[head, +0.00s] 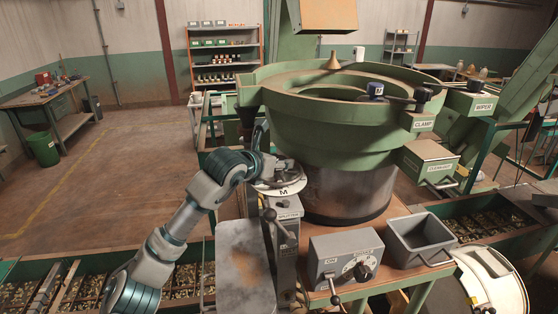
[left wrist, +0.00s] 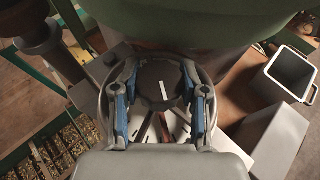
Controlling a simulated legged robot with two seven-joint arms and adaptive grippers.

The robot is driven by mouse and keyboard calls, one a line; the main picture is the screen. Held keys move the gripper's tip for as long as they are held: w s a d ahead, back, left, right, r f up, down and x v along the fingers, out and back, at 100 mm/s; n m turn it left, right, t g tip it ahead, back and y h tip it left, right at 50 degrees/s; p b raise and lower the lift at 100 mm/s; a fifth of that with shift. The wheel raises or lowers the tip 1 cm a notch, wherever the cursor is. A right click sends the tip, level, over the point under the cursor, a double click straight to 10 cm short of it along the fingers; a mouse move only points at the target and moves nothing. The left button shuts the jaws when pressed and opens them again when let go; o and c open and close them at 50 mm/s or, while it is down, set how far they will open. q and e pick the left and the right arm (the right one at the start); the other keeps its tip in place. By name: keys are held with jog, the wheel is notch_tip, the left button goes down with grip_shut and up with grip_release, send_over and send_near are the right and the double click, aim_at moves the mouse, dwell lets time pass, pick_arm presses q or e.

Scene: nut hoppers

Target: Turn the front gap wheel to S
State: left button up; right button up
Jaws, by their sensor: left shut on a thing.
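The front gap wheel is a dark round knob (left wrist: 160,84) with a white line, above a pale dial plate (left wrist: 180,128) with dark and red marks. In the head view the pale dial (head: 292,187) sits on the grey splitter post, left of the green bowl, with the letter M facing me. An S cannot be made out. My left gripper (head: 266,166) is at the wheel from above. In the left wrist view its blue-padded fingers (left wrist: 160,98) are shut on the knob's two sides. The white line runs nearly straight up in that view. My right gripper is not in view.
The large green bowl (head: 325,127) stands close to the right of the wheel. A splitter lever (head: 271,216), a grey control box (head: 345,262) with knob and lever, and an empty grey bin (head: 420,240) are nearby. Nut-filled troughs (head: 185,283) run below.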

pick_arm(q)
jog(key=m+g+h+p, duration=0.1)
jog(key=p, duration=0.1)
jog(key=m+g+h+p, duration=0.1)
jog(key=m+g+p, duration=0.1)
jog(key=m+g+h+p, duration=0.1)
jog(key=m+h+p, duration=0.1)
jog(key=shift+r+g, duration=0.3)
jog(key=shift+r, duration=0.05)
jog(key=shift+f+m+g+h+p, duration=0.1)
jog(key=shift+m+g+h+p, duration=0.4)
jog(key=shift+m+g, duration=0.45)
jog(key=shift+f+m+g+h, duration=0.1)
jog(key=shift+m+g+h, duration=0.3)
jog(key=shift+m+g, duration=1.15)
jog(key=o, duration=1)
jog(key=shift+o, duration=0.8)
jog(key=shift+w+f, duration=0.1)
jog(key=shift+a, duration=0.1)
